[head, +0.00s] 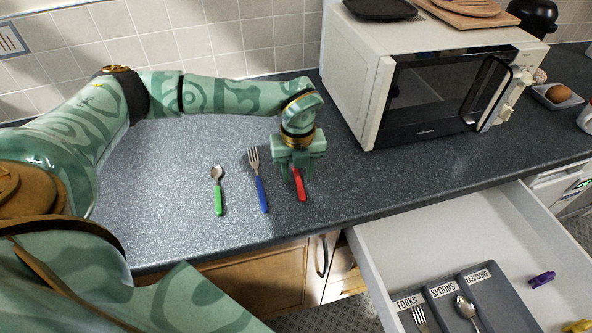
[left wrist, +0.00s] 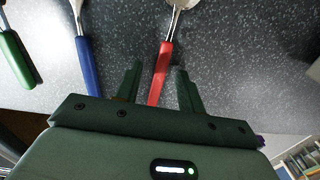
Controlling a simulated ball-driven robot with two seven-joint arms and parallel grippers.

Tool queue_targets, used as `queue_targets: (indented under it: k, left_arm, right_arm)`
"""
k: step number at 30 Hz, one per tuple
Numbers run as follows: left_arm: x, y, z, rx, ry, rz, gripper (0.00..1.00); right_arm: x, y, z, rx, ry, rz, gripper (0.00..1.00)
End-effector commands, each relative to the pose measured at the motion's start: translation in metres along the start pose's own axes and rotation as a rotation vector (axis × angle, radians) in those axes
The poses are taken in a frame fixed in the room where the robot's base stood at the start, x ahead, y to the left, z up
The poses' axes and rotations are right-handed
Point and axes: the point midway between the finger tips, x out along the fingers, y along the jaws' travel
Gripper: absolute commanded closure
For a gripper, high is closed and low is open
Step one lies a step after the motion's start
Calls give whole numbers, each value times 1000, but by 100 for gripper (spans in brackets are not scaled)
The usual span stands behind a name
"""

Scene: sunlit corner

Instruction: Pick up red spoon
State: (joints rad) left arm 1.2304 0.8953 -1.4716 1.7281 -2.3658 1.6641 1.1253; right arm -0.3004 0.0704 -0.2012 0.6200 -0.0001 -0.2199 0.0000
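The red spoon (head: 299,185) lies on the dark speckled counter (head: 180,235), its red handle toward the front edge. In the left wrist view the red handle (left wrist: 160,70) runs between the two fingers, with part of the metal end at the top edge. My left gripper (head: 294,172) is above the spoon, pointing down. In the left wrist view its fingers (left wrist: 158,88) are spread on either side of the handle, with gaps visible. In the head view the gripper hides the spoon's metal end. My right gripper is not in view.
A blue-handled fork (head: 260,185) and a green-handled spoon (head: 217,190) lie left of the red spoon. A microwave (head: 430,85) stands at the back right. An open drawer (head: 400,235) at the front right holds a grey labelled tray (head: 495,292) with cutlery.

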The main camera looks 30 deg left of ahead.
Motion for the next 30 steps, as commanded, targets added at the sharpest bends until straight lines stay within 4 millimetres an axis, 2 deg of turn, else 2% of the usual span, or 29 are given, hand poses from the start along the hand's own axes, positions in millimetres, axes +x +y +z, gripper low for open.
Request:
queue_targets:
  k: [7, 8, 9, 12, 23, 26, 30]
  left_arm:
    - [3, 0, 0, 0, 0, 0, 61]
    - [3, 0, 0, 0, -1, 0, 66]
    - [3, 0, 0, 0, -1, 0, 78]
    - [3, 0, 0, -1, -1, 0, 100]
    - [0, 0, 0, -1, -1, -1, 100]
    - [-7, 0, 0, -1, -2, -2, 100]
    - [-30, 0, 1, -2, -3, -3, 100]
  right_arm:
    - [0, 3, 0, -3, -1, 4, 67]
    - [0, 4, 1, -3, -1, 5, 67]
    - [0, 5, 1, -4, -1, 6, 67]
    - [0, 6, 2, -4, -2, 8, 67]
    - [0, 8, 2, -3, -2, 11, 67]
    - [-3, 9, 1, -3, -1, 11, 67]
    - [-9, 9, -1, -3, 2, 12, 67]
